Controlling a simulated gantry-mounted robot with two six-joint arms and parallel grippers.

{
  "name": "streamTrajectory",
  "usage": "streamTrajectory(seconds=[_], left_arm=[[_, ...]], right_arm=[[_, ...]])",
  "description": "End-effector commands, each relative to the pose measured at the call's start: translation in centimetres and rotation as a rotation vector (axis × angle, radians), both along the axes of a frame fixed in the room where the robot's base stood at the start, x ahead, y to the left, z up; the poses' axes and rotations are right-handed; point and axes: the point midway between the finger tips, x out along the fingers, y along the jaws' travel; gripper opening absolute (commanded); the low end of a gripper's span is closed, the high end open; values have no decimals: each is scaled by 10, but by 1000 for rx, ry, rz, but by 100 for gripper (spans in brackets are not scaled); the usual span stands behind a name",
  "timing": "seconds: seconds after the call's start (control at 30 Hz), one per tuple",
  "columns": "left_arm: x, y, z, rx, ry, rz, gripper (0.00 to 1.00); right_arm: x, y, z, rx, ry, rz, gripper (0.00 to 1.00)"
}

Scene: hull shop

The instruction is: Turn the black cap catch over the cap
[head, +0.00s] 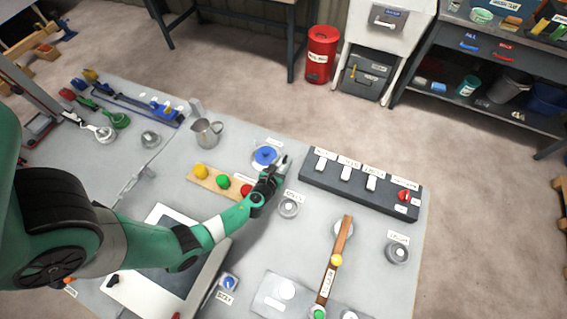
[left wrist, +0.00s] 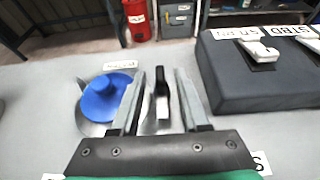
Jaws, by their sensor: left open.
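The blue cap (head: 264,155) sits on a round grey base on the bench. It also shows in the left wrist view (left wrist: 102,99), just left of my fingers. A black upright piece, which looks like the cap catch (left wrist: 162,84), stands beside the cap, not over it. My left gripper (head: 281,166) is open beside the cap, on its right. In the left wrist view its two fingers (left wrist: 160,102) stand on either side of the black catch, with a gap visible. In the head view the catch cannot be told apart from the dark gripper. My right gripper is not in view.
A dark block with white switches (head: 345,200) lies close to the right of my left gripper. A metal jug (head: 206,133) stands left of the cap.

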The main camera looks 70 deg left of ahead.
Motion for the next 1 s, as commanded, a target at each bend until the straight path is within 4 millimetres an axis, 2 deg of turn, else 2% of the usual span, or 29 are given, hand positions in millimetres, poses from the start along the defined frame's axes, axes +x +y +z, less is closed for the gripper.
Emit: streamTrajectory(seconds=[0.33,0.5,0.6,1.0], left_arm=[[5,5,-2,0,0,-1,45],[5,5,-2,0,0,-1,14],[5,5,-2,0,0,-1,0],[5,6,-2,1,0,-9,0]], right_arm=[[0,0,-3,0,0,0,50],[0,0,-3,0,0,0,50],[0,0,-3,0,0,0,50],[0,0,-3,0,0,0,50]])
